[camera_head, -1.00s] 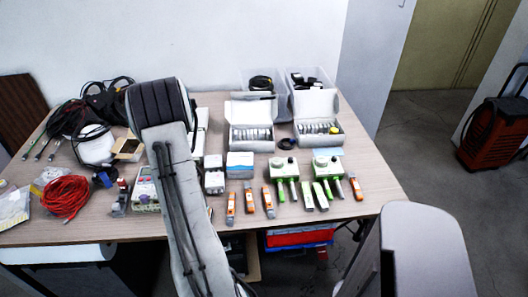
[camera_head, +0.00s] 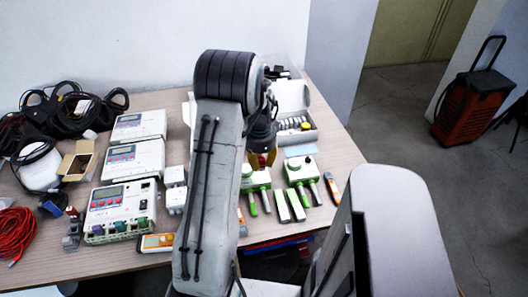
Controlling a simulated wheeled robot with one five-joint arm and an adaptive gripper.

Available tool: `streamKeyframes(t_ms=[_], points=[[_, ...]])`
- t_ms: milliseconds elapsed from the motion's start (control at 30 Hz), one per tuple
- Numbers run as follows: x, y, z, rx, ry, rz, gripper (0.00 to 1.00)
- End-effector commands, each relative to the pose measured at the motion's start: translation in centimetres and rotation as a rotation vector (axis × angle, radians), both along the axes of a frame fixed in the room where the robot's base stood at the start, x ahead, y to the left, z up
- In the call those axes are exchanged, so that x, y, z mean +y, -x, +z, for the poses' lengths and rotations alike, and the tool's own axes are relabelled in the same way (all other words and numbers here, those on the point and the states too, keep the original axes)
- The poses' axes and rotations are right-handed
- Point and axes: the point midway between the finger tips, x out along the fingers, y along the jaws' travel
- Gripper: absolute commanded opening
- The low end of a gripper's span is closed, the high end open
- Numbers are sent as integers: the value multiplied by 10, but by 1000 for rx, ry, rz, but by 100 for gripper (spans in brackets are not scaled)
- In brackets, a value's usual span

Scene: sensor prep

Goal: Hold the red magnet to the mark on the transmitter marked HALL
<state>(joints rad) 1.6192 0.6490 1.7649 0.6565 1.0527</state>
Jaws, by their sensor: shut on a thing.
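My gripper (camera_head: 262,160) hangs over the table just right of my arm, fingertips down. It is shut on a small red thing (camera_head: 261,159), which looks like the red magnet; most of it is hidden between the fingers. Directly below and behind it in the picture is a white-and-green box with green-handled probes (camera_head: 256,181). A second such box (camera_head: 300,170) stands to its right. No lettering is legible, so I cannot tell which thing is marked HALL.
White instruments with displays (camera_head: 121,209) stand left of my arm, beside an open cardboard box (camera_head: 78,163), black cables (camera_head: 62,112) and a red cable coil (camera_head: 14,235). An open white case (camera_head: 293,100) stands behind the green-and-white boxes. My arm hides the table's middle.

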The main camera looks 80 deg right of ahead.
Motion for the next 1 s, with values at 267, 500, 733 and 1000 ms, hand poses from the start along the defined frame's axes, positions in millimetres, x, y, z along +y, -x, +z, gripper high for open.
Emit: streamKeyframes(t_ms=[267,500,733,1000], points=[[-3,7,-2,-1,-2,-32,0],[-3,6,-15,-2,-1,-29,0],[-3,6,-30,-1,0,-28,0],[-3,6,-38,-1,1,-28,0]])
